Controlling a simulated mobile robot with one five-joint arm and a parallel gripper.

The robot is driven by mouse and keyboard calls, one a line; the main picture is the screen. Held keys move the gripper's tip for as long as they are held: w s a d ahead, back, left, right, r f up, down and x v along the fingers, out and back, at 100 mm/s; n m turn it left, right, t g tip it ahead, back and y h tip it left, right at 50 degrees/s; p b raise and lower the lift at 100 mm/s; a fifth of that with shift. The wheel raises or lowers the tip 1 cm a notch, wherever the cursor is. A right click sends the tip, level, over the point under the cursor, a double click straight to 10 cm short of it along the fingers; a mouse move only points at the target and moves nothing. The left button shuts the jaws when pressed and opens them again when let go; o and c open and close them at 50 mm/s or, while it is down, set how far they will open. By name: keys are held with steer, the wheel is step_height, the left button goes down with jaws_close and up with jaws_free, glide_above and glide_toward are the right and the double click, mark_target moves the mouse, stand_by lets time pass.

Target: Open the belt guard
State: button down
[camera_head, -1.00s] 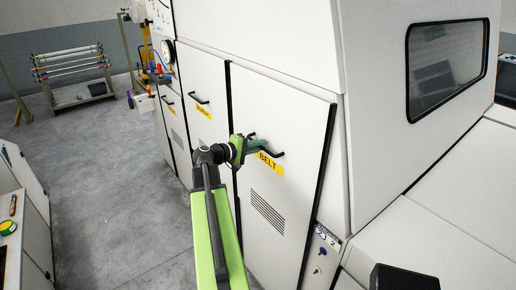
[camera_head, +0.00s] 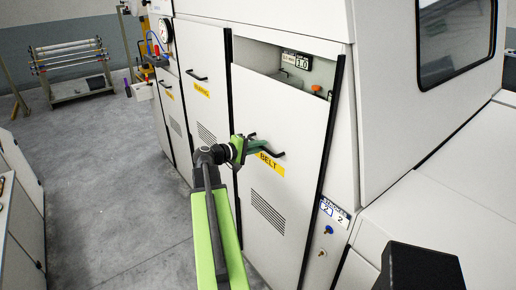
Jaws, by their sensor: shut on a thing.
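The belt guard (camera_head: 279,120) is a pale panel with a yellow BELT label (camera_head: 271,163) and a vent grille below. Its top edge stands below the top of its frame, and an open gap shows the inside of the machine above it. I cannot tell whether it has slid down or tilted outward. My gripper (camera_head: 254,147) is shut on the guard's black handle (camera_head: 272,153). The jaws hide the left part of the handle.
Inside the gap are a small display (camera_head: 296,60) and an orange part (camera_head: 316,88). Neighbouring panels with black handles (camera_head: 196,77) stand shut at left. A roller rack (camera_head: 70,75) stands at the far left. The grey floor (camera_head: 110,190) left of the machine is clear.

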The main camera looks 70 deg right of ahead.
step_height(320, 180, down, 51)
steer(key=b, duration=4.7)
steer(key=shift+d+b, duration=0.25)
steer(key=shift+b, duration=0.15)
steer(key=shift+w+r, duration=0.1)
steer(key=c, duration=1.5)
jaws_free()
steer(key=shift+o, duration=0.2)
steer(key=shift+a, duration=0.1)
steer(key=p+v, duration=0.3)
steer(key=v, duration=1.4)
steer(key=shift+a, duration=0.2)
